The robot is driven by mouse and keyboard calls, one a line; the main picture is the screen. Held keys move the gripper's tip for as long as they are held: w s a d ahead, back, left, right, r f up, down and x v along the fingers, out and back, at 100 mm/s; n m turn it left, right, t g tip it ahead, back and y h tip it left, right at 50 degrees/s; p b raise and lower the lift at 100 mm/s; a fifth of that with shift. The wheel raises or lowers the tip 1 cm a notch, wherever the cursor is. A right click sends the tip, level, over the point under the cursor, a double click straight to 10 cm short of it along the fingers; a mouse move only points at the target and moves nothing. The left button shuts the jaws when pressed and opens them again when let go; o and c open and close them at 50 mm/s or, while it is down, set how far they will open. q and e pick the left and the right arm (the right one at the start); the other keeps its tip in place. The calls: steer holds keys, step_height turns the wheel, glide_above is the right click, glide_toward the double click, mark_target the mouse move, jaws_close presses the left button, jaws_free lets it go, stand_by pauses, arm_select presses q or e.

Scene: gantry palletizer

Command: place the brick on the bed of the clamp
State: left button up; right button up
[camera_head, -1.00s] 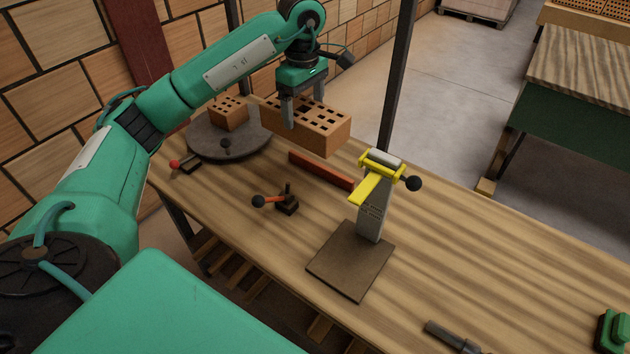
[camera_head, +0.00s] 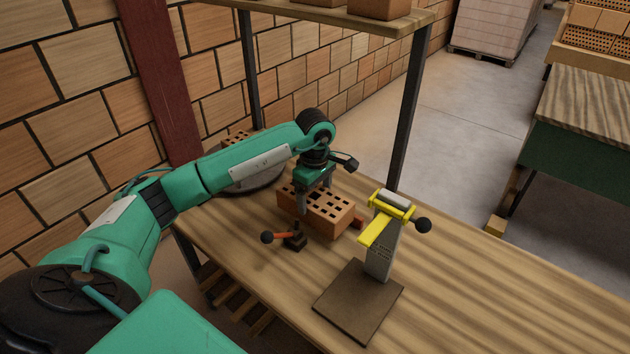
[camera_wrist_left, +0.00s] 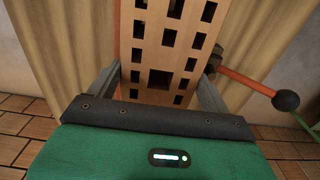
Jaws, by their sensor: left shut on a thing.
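My left gripper (camera_head: 316,203) is shut on an orange perforated brick (camera_head: 325,214), its fingers on the brick's two long sides. The brick is level and low over the wooden table; I cannot tell whether it touches down. In the left wrist view the brick (camera_wrist_left: 168,25) runs away between the fingers. A small clamp (camera_head: 295,241) with an orange lever and black ball stands close in front of the brick; its lever also shows in the left wrist view (camera_wrist_left: 248,82). A red rail (camera_head: 357,222) shows behind the brick, mostly hidden. The clamp's bed is not clearly visible. My right gripper is out of view.
A stand with a grey post (camera_head: 382,255), yellow head and brown base plate (camera_head: 358,302) rises right of the brick. A round dark turntable (camera_head: 262,180) with another brick (camera_head: 237,138) lies behind my arm. The table's right side (camera_head: 480,290) is clear.

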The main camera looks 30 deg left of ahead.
arm_select(q)
steer(key=shift+f, duration=2.1)
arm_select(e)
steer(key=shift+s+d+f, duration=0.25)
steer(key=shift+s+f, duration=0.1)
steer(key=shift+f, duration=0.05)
arm_select(q)
steer(key=o, duration=1.9)
steer(key=shift+f, duration=0.1)
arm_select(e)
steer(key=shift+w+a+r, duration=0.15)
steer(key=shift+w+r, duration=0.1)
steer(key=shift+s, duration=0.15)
arm_select(q)
steer(key=shift+r, duration=0.25)
step_height(320, 180, up, 12)
steer(key=shift+f+b, duration=0.2)
steer(key=shift+b, duration=0.35)
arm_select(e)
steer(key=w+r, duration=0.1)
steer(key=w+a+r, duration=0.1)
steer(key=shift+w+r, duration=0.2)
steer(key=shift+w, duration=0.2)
